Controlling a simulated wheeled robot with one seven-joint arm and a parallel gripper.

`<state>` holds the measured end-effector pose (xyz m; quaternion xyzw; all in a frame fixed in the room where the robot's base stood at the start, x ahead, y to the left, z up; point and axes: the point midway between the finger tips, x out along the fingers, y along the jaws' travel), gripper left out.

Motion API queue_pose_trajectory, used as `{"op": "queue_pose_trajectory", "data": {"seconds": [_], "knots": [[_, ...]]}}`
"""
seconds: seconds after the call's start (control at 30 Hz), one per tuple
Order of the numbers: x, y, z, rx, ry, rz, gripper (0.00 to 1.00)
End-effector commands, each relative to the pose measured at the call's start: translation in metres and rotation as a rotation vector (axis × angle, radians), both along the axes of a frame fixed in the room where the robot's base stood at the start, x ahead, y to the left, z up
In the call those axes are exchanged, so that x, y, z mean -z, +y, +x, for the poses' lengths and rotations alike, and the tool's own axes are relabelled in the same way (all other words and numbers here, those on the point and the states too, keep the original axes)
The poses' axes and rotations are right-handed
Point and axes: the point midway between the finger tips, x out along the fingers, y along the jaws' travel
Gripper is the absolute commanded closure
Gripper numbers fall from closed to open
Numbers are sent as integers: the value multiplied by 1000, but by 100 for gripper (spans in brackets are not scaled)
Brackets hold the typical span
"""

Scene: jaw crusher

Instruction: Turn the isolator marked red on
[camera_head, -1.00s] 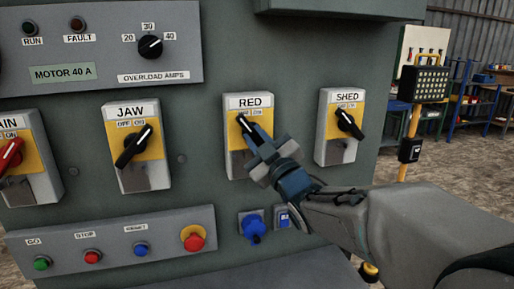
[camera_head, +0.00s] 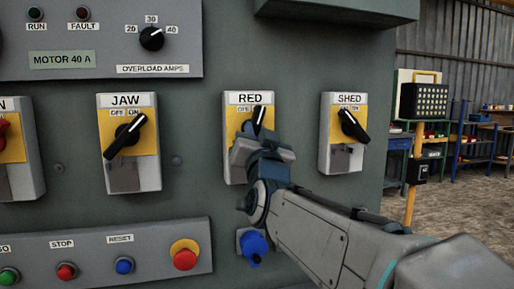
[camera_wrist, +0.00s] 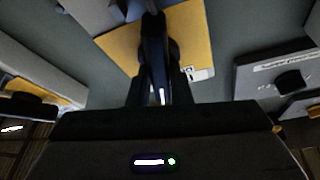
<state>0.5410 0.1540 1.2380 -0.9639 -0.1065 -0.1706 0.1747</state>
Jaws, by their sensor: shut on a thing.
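The RED isolator (camera_head: 234,147) is a grey and yellow box in the middle of the panel in the head view. Its black rotary handle (camera_head: 259,116) points up and slightly right, over the place beside the OFF label. The ON label is hidden behind it. My gripper (camera_head: 261,137) is shut on this handle and covers its lower part and the middle of the box. In the wrist view the dark handle (camera_wrist: 153,45) stands between my fingers in front of the yellow plate (camera_wrist: 121,47).
The JAW isolator (camera_head: 122,172) is to the left and the SHED isolator (camera_head: 342,160) close to the right. A blue knob (camera_head: 254,244) is just below my gripper. A button strip (camera_head: 95,242) runs along the lower left. The overload dial (camera_head: 151,38) is above.

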Motion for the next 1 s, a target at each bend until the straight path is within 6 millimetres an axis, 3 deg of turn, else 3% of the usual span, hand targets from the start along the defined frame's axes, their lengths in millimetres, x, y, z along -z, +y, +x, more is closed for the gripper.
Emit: {"op": "queue_pose_trajectory", "data": {"seconds": [0.5,1.0], "knots": [[-1,2,0,-2,113,374,100],[0,1,0,0,141,477,100]]}}
